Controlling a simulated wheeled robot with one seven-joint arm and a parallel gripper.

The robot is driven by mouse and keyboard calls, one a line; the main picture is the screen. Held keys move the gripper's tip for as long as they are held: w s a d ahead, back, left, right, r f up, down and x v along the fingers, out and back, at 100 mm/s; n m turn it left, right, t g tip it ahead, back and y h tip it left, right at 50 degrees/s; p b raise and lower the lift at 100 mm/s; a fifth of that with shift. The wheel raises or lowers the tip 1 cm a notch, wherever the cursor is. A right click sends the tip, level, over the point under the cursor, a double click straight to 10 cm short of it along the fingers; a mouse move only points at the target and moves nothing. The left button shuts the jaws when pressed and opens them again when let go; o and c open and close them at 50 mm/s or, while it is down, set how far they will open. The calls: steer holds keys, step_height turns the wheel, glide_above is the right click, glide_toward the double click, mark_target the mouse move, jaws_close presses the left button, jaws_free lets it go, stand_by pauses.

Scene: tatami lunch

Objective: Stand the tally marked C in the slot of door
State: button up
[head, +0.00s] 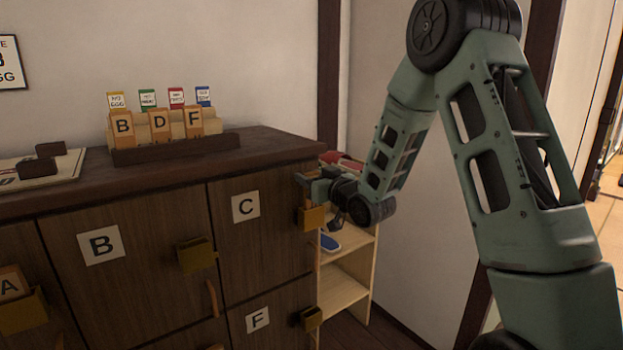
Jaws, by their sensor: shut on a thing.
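My gripper (314,184) is at the right edge of the door marked C (258,235), just above the slot holder (312,218) mounted there. It is shut on a small wooden piece, which I take to be the tally marked C. The fingers hide most of this piece, and I cannot read its letter. I cannot tell whether its lower end is inside the slot or just above it. The front of the door's slot holder shows below my gripper.
Tallies B, D and F (193,121) stand in a wooden rack (180,149) on the cabinet top (265,145). Door B's slot holder (196,256) looks empty. Tally A (11,284) stands in its holder. A light shelf (345,289) with a blue item stands right of the cabinet.

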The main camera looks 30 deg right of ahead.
steer(key=shift+f, duration=0.3)
steer(key=shift+f+b, duration=0.85)
steer(key=shift+b, duration=0.1)
steer(key=shift+f, duration=0.1)
steer(key=shift+f+b, duration=0.5)
steer(key=shift+b, duration=0.15)
steer(key=shift+r, duration=0.1)
steer(key=o, duration=1.8)
steer(key=shift+c, duration=0.2)
